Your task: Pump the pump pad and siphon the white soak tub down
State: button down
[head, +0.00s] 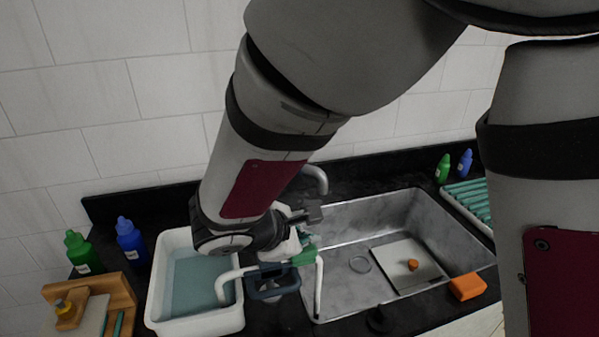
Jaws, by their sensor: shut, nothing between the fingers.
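The white soak tub (238,322) stands on the counter at the left, with blue-green water in it. A white siphon tube (222,288) dips into the water. My gripper (304,222) is shut and empty above the tube, between tub and sink, partly hidden by my wrist. A dark blue-grey piece (272,284) lies below the tube; I cannot tell if it is the pump pad.
The steel sink (345,225) holds a pale board (395,260) with a small orange object. An orange block (467,287) and a dark round object (379,320) are at its front edge. Green and blue bottles (130,243) stand left. A wooden stand (120,290) is front left.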

aim_at(305, 249)
dwell(0.4)
jog(key=shift+r+p, duration=0.85)
jog(key=shift+r, duration=0.5)
jog(key=shift+f, duration=0.1)
jog(key=shift+f+b, duration=0.3)
jog(key=shift+b, duration=0.05)
jog(key=shift+f+b, duration=0.6)
jog(key=shift+f, duration=0.3)
dwell(1.5)
jog(key=shift+r+p, duration=0.8)
jog(key=shift+r, duration=0.55)
notch_tip(305, 249, up, 5)
jog(key=p, duration=0.2)
jog(key=shift+p, duration=0.4)
